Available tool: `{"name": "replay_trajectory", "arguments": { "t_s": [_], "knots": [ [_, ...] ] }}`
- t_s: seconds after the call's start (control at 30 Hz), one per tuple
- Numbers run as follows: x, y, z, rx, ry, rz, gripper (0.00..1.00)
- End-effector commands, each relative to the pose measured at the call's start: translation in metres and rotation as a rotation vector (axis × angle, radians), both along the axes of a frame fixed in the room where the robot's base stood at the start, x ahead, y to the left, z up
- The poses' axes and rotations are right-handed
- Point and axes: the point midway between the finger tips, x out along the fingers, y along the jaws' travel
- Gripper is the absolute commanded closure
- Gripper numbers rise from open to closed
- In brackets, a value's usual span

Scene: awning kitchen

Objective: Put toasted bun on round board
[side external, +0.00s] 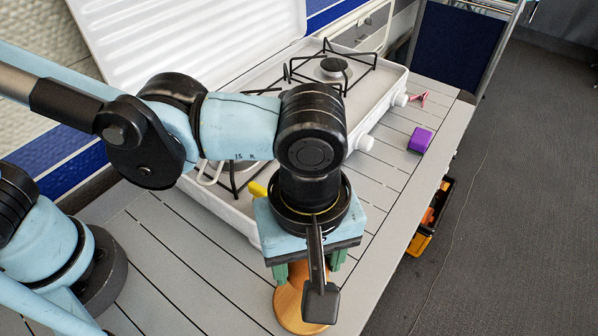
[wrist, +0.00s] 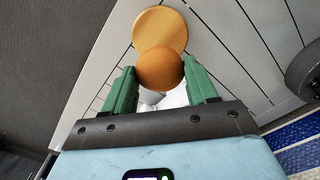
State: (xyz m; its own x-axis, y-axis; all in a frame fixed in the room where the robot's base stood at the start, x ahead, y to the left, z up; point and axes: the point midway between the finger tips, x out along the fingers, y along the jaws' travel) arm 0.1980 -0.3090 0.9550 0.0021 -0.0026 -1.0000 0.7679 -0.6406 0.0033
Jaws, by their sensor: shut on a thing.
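The toasted bun (wrist: 160,70) is a round orange-brown thing between the two green fingers of my gripper (wrist: 162,88) in the wrist view. My gripper is shut on it. The round board (wrist: 160,28) is a light wooden disc on the slatted table, just beyond the bun in the wrist view. I cannot tell how high the bun is above the table.
A white gas stove (side external: 385,100) with an open lid stands at the back of the slatted table (side external: 180,265). A purple block (side external: 420,140) and a small red thing (side external: 420,98) lie near the table's right edge. Bare slats lie to the left of the board.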

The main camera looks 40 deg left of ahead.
Motion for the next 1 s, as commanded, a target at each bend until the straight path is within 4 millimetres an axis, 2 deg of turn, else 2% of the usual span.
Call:
{"name": "replay_trajectory", "arguments": {
  "t_s": [0.3, 0.53, 0.7, 1.0],
  "knots": [
    [-0.004, -0.004, -0.039, 0.000, 0.000, -0.047, 0.76],
    [-0.004, -0.004, -0.056, 0.000, 0.000, -0.045, 0.76],
    [-0.004, -0.004, -0.076, 0.000, 0.000, -0.044, 0.76],
    [-0.004, -0.003, -0.084, 0.000, 0.000, -0.043, 0.76]
  ]
}}
